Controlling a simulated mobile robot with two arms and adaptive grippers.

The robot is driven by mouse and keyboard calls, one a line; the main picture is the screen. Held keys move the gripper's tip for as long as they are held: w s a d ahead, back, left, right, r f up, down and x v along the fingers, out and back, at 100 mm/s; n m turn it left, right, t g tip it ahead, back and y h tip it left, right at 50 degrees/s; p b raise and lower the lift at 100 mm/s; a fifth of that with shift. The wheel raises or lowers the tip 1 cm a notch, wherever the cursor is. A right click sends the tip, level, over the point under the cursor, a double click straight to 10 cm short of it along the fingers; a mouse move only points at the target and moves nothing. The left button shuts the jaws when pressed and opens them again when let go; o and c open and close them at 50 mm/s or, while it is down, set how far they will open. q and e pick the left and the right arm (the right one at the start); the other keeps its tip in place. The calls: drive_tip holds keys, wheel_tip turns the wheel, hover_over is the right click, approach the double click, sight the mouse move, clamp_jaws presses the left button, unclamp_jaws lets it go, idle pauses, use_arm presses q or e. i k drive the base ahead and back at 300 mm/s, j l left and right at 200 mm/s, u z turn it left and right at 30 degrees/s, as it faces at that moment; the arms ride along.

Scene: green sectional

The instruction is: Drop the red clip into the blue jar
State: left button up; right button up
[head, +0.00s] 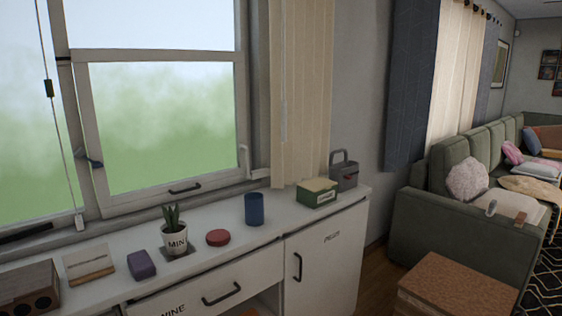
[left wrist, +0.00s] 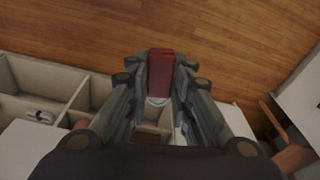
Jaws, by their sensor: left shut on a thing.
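The blue jar (head: 254,209) stands upright on the white counter under the window in the head view. My left gripper (left wrist: 160,68) shows only in the left wrist view, with its two fingers shut on the red clip (left wrist: 160,76). The clip sits between the fingers, above a wooden floor and a white cabinet. The jar cannot be made out in the wrist view, and neither gripper shows in the head view.
On the counter (head: 110,301), a red round object (head: 218,237) and a potted plant (head: 174,239) stand left of the jar, with a purple block (head: 141,264) farther left. A green box (head: 317,193) and grey caddy (head: 344,176) stand to its right. A brown-topped box (head: 456,285) is at lower right.

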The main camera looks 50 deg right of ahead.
sight(258, 220)
drive_tip(key=i+l+z, duration=0.1)
drive_tip(key=l+z, duration=0.25)
drive_tip(key=z, duration=0.15)
drive_tip(key=i+l+z, duration=0.1)
drive_tip(key=l+z, duration=0.2)
drive_tip(key=z, duration=0.15)
